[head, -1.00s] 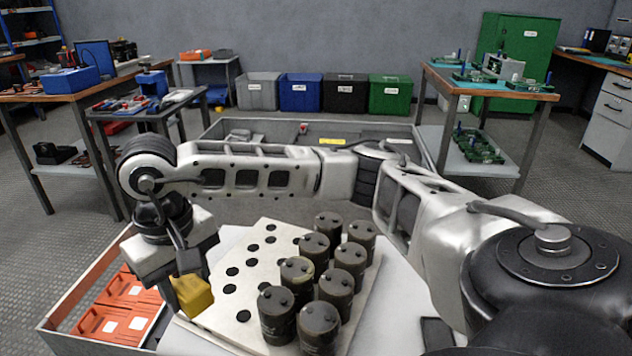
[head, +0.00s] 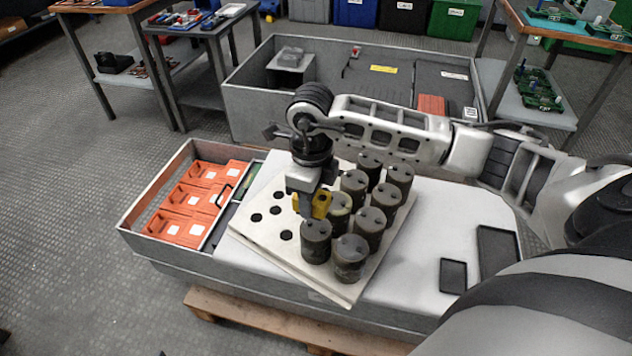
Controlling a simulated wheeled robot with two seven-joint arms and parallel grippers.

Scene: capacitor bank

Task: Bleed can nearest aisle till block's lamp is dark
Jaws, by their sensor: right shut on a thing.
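Several dark olive cans stand upright in two rows on a pale plate (head: 275,250), each with two terminals on top. The front can of the right row (head: 350,260) and the front can of the left row (head: 316,242) are lowest in the picture. My right gripper (head: 306,206) points down, shut on a yellow block (head: 321,203). The block appears at the left row of cans, partly over or beside them; I cannot tell whether it touches a terminal. I cannot make out a lamp on it. My left gripper is not in view.
The plate has a row of empty dark holes left of the cans. Orange modules (head: 190,215) lie in a grey tray at the left. A grey cabinet (head: 245,110) stands behind. Dark rectangular recesses (head: 453,275) lie on the white surface at the right.

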